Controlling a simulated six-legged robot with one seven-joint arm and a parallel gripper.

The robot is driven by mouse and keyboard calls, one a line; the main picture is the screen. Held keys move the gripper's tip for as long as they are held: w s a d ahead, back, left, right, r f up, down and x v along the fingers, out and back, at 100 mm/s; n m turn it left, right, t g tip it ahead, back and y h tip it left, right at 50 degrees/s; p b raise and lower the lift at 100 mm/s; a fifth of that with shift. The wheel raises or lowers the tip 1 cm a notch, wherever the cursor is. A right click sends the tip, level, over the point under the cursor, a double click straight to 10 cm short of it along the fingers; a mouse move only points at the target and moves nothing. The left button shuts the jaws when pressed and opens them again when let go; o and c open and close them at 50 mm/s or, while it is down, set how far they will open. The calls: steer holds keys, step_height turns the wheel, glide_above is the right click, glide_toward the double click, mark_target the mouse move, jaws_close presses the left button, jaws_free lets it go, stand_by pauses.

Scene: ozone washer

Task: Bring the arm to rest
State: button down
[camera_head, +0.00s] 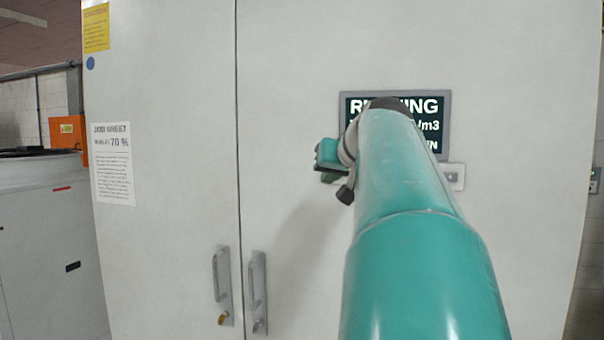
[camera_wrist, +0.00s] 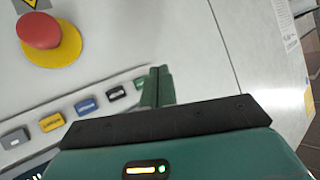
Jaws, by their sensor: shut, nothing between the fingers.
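My arm (camera_head: 415,230) reaches forward toward the grey cabinet front, in front of the display. From this view I cannot tell whether the fingertips touch the panel.
The cabinet has a partly covered display (camera_head: 395,105) reading "RUNNING", a job sheet (camera_head: 113,163) and two door handles (camera_head: 222,285). The wrist view shows a red emergency stop (camera_wrist: 39,31) and blue (camera_wrist: 86,105) and yellow (camera_wrist: 52,122) buttons. A grey machine (camera_head: 45,240) stands left.

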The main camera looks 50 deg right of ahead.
stand_by(0.6)
steer(key=w+a+f+n+g+y, duration=0.1)
steer(key=w+a+f+n+y, duration=0.1)
steer(key=a+f, duration=0.85)
steer(key=w+a+f+n+g+y, duration=0.1)
steer(key=w+a+f+n+y, duration=0.15)
steer(key=a+f, duration=0.75)
steer(key=s+a+f+n+g, duration=0.1)
steer(key=s+a+f+n, duration=0.1)
steer(key=s+a+f, duration=0.3)
steer(key=s+a+f+n+g+y, duration=0.1)
steer(key=s+a+f, duration=0.4)
steer(key=a+f, duration=0.6)
steer(key=a+n+g, duration=0.1)
steer(key=a, duration=0.2)
steer(key=shift+s+a, duration=0.15)
steer(key=shift+s, duration=0.1)
steer(key=shift+y, duration=0.25)
